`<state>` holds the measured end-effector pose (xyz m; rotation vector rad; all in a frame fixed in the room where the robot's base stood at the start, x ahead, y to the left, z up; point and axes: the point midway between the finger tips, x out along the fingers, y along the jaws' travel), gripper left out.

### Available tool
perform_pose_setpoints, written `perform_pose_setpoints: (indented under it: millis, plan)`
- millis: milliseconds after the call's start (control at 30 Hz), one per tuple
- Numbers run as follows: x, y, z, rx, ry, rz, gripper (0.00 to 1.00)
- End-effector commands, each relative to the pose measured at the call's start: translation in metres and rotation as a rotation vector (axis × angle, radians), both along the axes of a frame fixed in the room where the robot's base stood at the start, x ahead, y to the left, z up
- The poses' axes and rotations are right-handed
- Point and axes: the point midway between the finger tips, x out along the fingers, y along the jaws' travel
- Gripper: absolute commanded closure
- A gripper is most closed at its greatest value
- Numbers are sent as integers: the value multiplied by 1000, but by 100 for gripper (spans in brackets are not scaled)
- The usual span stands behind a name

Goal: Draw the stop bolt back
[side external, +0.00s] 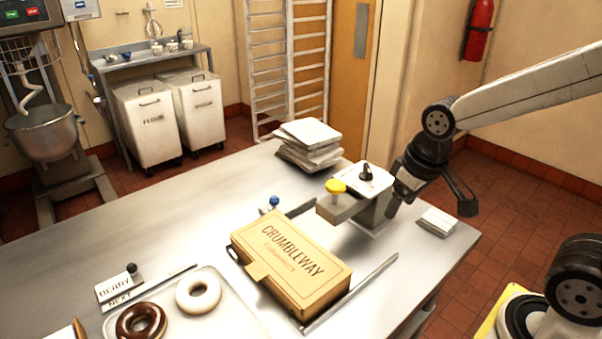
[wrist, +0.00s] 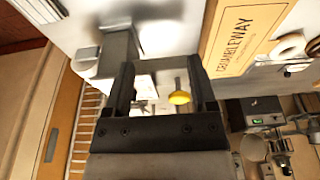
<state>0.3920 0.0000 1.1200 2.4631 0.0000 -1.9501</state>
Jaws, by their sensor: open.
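My gripper (side external: 399,190) is open and stands at the right side of a grey and white fixture (side external: 366,182) on the steel table. The fixture carries a yellow knob (side external: 335,186) on its front arm and a small black knob (side external: 366,171) on top. In the wrist view, my gripper's two dark fingers (wrist: 162,76) are apart, with the yellow knob (wrist: 180,97) showing between them, not held. A small blue knob (side external: 274,201) stands behind the tan box. I cannot tell which of these parts is the stop bolt.
The closed tan Crumbleway box (side external: 291,265) lies between metal rails (side external: 352,291). A tray (side external: 222,325) with iced donuts is at the front left. White stacks stand behind (side external: 308,143) and to the right (side external: 437,222) of the fixture. The table's left part is mostly bare.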

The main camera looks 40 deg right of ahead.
Motion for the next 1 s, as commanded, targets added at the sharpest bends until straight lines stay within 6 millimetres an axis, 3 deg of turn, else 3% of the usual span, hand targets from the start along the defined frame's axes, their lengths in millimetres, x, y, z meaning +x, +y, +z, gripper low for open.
perform_pose_setpoints:
  millis: [100,567,767,1000]
  plan:
    - [0,0,12,0,-3,0,27]
    - [41,5,25,23,28,-89,27]
    - [71,10,34,38,49,-156,27]
    - [128,20,43,62,89,-288,27]
